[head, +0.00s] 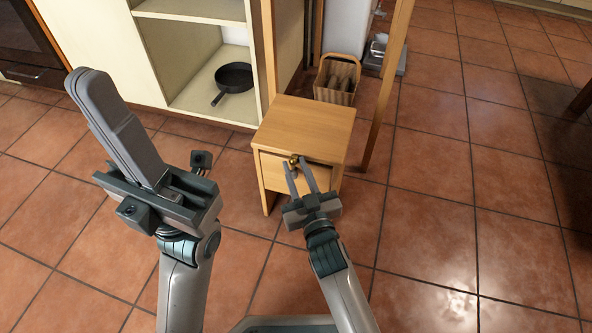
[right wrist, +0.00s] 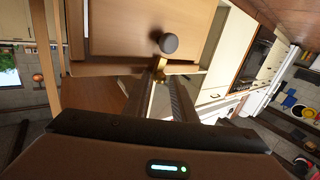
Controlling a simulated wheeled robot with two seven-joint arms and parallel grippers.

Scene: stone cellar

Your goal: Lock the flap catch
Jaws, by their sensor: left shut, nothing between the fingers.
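The small wooden cabinet (head: 305,128) stands on the tiled floor in the middle of the head view. The flap (head: 275,176) is its front panel and looks closed. My left gripper (head: 88,82) is shut and empty, raised at the left, away from the cabinet.
A pale shelf unit (head: 190,112) with a black pan (head: 233,78) stands behind, at the left. A wicker basket (head: 335,82) is behind the cabinet, and a wooden post (head: 385,90) rises beside it. The floor (head: 450,200) at the right is clear.

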